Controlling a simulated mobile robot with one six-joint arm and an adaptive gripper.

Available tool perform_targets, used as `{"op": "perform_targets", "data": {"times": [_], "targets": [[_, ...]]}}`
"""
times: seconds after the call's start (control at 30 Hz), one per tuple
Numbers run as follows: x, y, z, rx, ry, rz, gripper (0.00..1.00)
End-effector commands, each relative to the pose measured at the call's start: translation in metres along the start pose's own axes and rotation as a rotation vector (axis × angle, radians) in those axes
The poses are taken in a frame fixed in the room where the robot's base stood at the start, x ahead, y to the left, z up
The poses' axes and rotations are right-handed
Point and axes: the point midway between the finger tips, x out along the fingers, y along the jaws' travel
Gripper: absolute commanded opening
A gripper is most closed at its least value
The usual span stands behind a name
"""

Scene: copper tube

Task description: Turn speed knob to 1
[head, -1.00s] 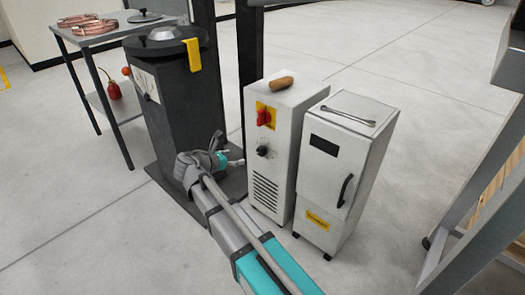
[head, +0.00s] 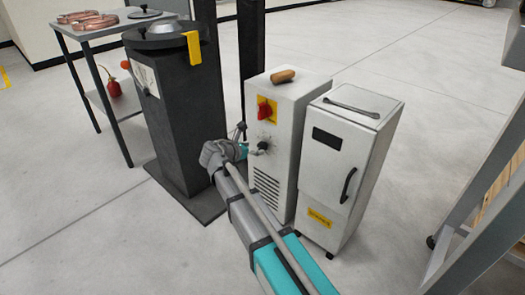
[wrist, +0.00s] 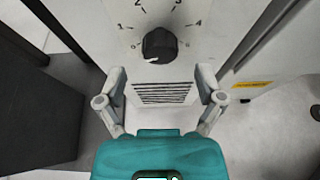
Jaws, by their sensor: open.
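The black speed knob (wrist: 159,45) is on the front of a white cabinet (head: 284,172), below a red switch (head: 265,110) on a yellow plate. In the wrist view, printed numbers 1 to 4 run around the knob from left over the top to right. A small white mark shows at the knob's lower left edge, away from the 1. My gripper (wrist: 161,78) is open, its two fingers apart on the left and right just below the knob, with no visible contact. In the head view, my gripper (head: 252,149) is close to the panel and partly covers the knob.
A vented grille (wrist: 163,93) lies below the knob. A dark machine (head: 180,125) stands left of the cabinet, and a white unit with a door handle (head: 340,165) stands close on the right. A wooden-handled item (head: 284,75) lies on the cabinet top.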

Motion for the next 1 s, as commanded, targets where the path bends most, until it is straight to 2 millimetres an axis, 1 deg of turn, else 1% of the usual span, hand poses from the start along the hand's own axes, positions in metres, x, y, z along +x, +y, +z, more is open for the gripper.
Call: {"op": "perform_targets", "data": {"times": [0.03, 0.1, 0.3, 0.5, 0.77, 0.8, 0.87, 1.0], "targets": [[0.01, 0.001, -0.003, 0.001, 0.0, -0.002, 0.87], [0.02, 0.0, -0.002, 0.001, 0.0, -0.002, 0.87], [0.039, 0.0, -0.001, 0.0, 0.001, -0.002, 0.87], [0.046, 0.0, 0.0, 0.0, 0.0, 0.0, 0.87], [0.046, -0.001, 0.001, 0.0, 0.0, -0.001, 0.87], [0.046, -0.001, 0.001, 0.0, 0.0, -0.001, 0.83], [0.046, -0.001, 0.001, 0.001, 0.0, -0.001, 0.72], [0.046, -0.001, 0.001, 0.001, 0.0, -0.002, 0.46]]}}
